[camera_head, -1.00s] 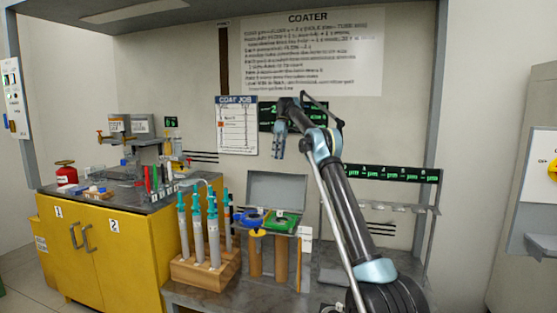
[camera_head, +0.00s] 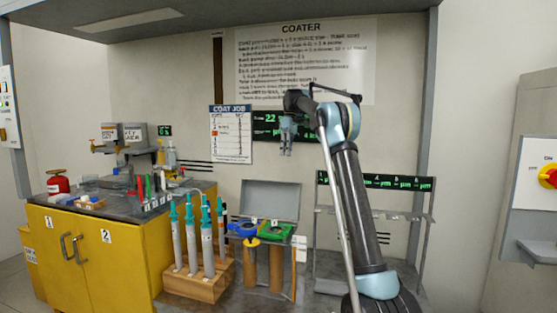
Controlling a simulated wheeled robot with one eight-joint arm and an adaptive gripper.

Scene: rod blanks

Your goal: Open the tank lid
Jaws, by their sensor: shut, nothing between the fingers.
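A grey flat panel (camera_head: 270,199) stands raised behind a blue ring-like piece (camera_head: 243,229) and a green piece (camera_head: 276,231) on the bench. It looks like a raised tank lid, but I cannot tell its hinge or what lies under it. My gripper (camera_head: 286,151) is shut and empty, pointing down in front of the back wall. In the picture it is above the panel and apart from it. How far in front of or behind the panel it is, I cannot tell.
Blue-capped syringes stand in a wooden block (camera_head: 199,282) left of the green piece. Brown cylinders (camera_head: 276,270) stand below the coloured pieces. A yellow cabinet (camera_head: 90,252) is at left. A grey rack (camera_head: 402,214) stands behind my arm at right.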

